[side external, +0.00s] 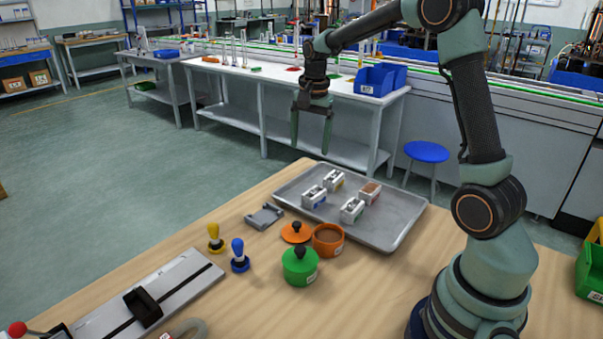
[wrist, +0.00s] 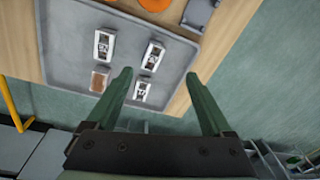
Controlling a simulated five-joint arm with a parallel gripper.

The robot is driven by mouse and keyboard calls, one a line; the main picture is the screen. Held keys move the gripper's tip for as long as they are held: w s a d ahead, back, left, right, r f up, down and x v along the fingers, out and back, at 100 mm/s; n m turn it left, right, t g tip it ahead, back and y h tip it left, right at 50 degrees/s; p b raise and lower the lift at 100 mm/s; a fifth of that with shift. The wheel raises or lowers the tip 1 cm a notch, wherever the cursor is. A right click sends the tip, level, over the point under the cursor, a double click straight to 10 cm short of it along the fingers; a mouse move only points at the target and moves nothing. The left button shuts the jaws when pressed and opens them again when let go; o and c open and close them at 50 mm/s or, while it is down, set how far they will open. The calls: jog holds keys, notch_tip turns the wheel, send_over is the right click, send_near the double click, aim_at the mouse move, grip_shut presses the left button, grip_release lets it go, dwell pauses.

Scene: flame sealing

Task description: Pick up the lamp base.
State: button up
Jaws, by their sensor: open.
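I cannot tell for certain which thing is the lamp base. Several small white blocks sit apart on a grey metal tray (side external: 400,225): a front-left block (side external: 314,197), a back block (side external: 333,181), a front-right block (side external: 352,211) and a brown-topped block (side external: 369,192). The brown-topped block also shows in the wrist view (wrist: 100,79). My gripper (side external: 311,152) is open and empty, pointing down, raised above the tray's far side. In the wrist view its fingers (wrist: 157,76) are spread wide, with a white block (wrist: 142,91) showing between them.
In front of the tray stand an open orange pot (side external: 328,240), an orange lid (side external: 296,232) and a lidded green pot (side external: 300,266). A grey bracket (side external: 264,217), yellow stamp (side external: 215,239), blue stamp (side external: 239,257) and slide rail (side external: 175,286) lie to the left.

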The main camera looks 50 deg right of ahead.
aim_at(314, 192)
jog(key=d+f+m, duration=0.1)
jog(key=f, duration=0.3)
jog(key=w+d+f+m, duration=0.1)
jog(key=d+f, duration=0.1)
jog(key=f, duration=0.2)
jog(key=d+f+m+g, duration=0.1)
jog(key=d+f, duration=0.1)
jog(key=f, duration=0.3)
jog(key=shift+w+m, duration=0.3)
jog(key=shift+m, duration=0.1)
jog(key=shift+s+a+f, duration=0.1)
jog(key=shift+a+f, duration=0.1)
jog(key=shift+f, duration=1.1)
jog(key=shift+s+a+f, duration=0.1)
jog(key=shift+a+f, duration=0.1)
jog(key=shift+f, duration=1.1)
grip_shut()
